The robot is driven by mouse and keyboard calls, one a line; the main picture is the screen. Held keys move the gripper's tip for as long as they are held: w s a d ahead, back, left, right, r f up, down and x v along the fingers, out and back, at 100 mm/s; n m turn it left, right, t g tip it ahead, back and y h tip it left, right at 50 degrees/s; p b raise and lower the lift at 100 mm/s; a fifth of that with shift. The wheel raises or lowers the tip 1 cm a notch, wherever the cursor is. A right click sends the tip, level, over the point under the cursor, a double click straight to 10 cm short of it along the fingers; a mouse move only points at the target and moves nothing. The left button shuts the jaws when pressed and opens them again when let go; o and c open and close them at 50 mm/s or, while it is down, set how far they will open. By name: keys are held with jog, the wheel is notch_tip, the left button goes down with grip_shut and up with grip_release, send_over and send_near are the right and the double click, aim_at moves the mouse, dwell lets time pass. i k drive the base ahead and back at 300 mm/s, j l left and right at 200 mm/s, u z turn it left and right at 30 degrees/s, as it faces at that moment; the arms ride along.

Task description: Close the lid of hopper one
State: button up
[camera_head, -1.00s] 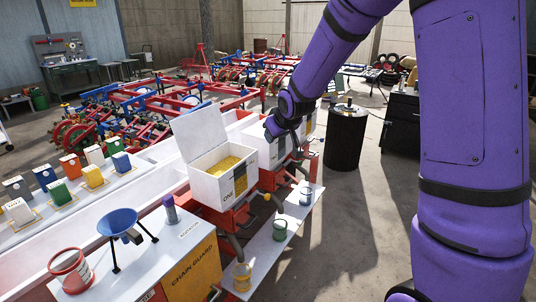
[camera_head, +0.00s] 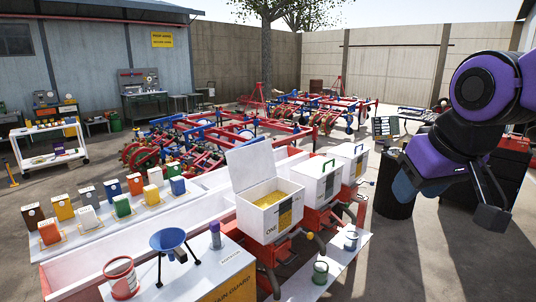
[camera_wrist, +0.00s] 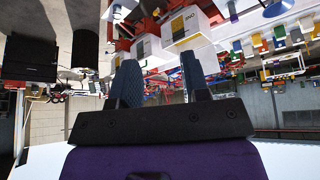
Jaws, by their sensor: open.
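Hopper one (camera_head: 268,222) is a white box with a yellow front label reading ONE, filled with yellow grain. Its white lid (camera_head: 251,166) stands open, tilted up at the back left. My gripper (camera_head: 448,193) is in the air to the right, well apart from the hopper, beyond the row of hoppers. In the wrist view, which looks upside down, my gripper (camera_wrist: 158,82) shows two blue-grey fingers spread apart with nothing between them. The labelled hopper fronts lie beyond the fingers there.
A blue funnel (camera_head: 168,240) and red bucket (camera_head: 122,279) stand in front left. A black drum (camera_head: 393,190) stands behind my arm. Open floor lies right.

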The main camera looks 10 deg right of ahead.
aim_at(250, 164)
jog(key=i+l+u, duration=0.15)
jog(key=i+u, duration=0.15)
jog(key=i, duration=0.2)
jog(key=i+l+u, duration=0.3)
jog(key=i, duration=0.15)
jog(key=i+l+u, duration=0.5)
jog(key=l, duration=0.3)
